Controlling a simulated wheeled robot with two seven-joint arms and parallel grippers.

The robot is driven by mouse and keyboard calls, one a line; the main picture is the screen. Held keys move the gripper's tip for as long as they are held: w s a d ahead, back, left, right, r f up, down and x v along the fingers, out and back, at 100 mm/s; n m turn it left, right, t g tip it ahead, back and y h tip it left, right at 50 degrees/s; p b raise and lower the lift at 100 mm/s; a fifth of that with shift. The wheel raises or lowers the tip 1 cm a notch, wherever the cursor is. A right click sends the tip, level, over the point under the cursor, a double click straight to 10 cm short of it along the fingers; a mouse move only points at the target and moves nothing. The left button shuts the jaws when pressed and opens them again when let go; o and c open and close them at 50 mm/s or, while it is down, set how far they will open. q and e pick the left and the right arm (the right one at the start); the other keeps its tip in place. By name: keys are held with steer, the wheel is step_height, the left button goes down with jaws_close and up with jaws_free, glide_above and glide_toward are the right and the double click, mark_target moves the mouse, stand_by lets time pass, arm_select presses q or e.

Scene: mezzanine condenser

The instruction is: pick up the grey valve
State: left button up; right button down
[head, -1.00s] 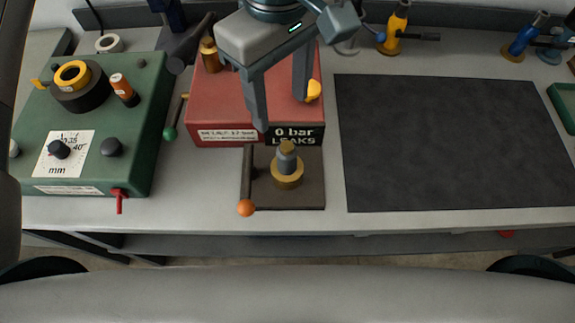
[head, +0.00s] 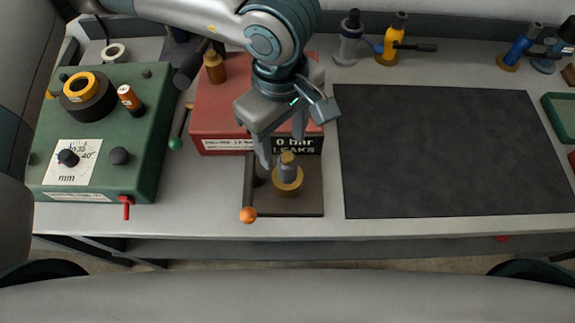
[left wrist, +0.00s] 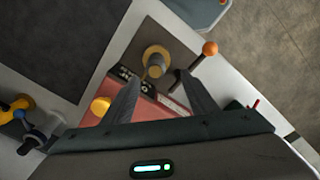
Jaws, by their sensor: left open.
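A grey valve (head: 289,172) with a brass collar and brass top stands upright on a dark plate (head: 312,203) in front of the red box. In the left wrist view the valve (left wrist: 156,62) shows end-on, just beyond the fingertips. My left gripper (head: 283,148) is open and empty, pointing down above and slightly behind the valve, apart from it. In the left wrist view my left gripper (left wrist: 160,79) has its fingers spread. A second grey valve-like piece (head: 349,46) with a dark top stands at the back. My right gripper is not in view.
A lever with an orange ball (head: 248,215) stands left of the valve. The red box (head: 215,110) reads "0 bar LEAKS". A green gauge unit (head: 140,165) is at left. A yellow valve (head: 391,42) and blue valve (head: 518,50) stand behind the clear dark mat (head: 450,150).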

mark_target(286, 160)
arm_select(q)
step_height(286, 160, down, 4)
steer(key=shift+r+p, duration=0.2)
steer(key=shift+p, duration=0.4)
steer(key=shift+f, duration=0.4)
steer(key=shift+d+f+p, duration=0.15)
steer(key=shift+f+p, duration=0.15)
steer(key=shift+p, duration=0.3)
steer(key=shift+w+d+f+p, duration=0.1)
steer(key=shift+d+f+p, duration=0.1)
steer(key=shift+f+p, duration=0.55)
step_height(286, 160, down, 2)
steer(key=shift+d+p, duration=0.1)
steer(key=shift+p, duration=0.45)
steer(key=shift+f, duration=0.55)
